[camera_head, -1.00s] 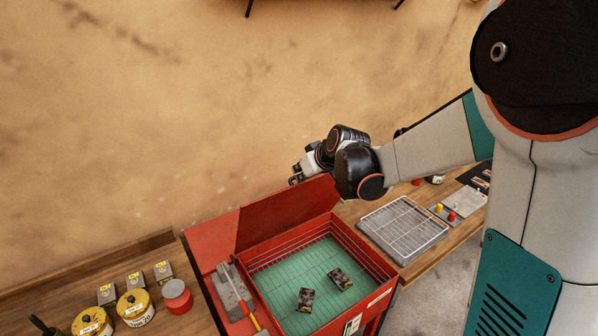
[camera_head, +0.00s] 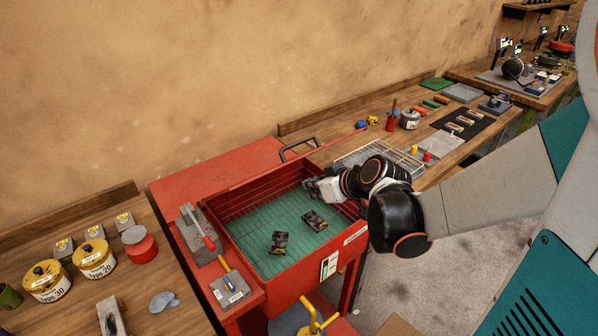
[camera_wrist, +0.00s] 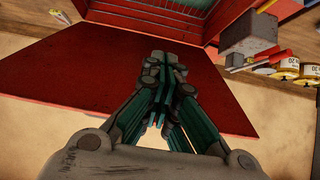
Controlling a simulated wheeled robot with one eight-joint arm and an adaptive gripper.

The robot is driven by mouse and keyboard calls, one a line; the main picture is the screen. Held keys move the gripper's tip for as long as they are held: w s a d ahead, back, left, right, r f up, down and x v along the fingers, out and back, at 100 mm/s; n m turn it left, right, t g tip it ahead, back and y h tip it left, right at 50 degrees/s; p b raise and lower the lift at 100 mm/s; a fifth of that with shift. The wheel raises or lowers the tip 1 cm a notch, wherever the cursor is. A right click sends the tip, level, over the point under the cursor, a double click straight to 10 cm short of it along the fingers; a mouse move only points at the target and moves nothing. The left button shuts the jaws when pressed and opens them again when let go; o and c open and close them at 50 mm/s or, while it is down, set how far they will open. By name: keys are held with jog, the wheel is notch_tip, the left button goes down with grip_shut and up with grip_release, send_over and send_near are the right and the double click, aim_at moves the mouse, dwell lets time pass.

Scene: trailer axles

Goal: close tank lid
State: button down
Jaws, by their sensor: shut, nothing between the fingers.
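The red tank (camera_head: 265,300) stands open, with a wire rack and green bottom inside. Two dark patterned blocks (camera_head: 279,243) (camera_head: 314,220) lie in it. My gripper (camera_head: 312,188) is shut and empty by the tank's back right corner. I cannot tell whether it touches the lid.
A wire-topped tray (camera_head: 365,152) lies right of the tank, near my wrist. Brushes and tools (camera_head: 200,230) lie along the tank's left ledge. Cans (camera_head: 94,258) stand on the left bench. A wall runs close behind the benches.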

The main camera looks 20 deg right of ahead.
jog(key=f, duration=0.1)
jog(key=s+f+b, duration=0.1)
jog(key=f, duration=0.1)
jog(key=shift+s+d+f+b, duration=0.3)
jog(key=shift+s+b, duration=0.05)
jog(key=shift+s, duration=0.05)
dwell(0.9)
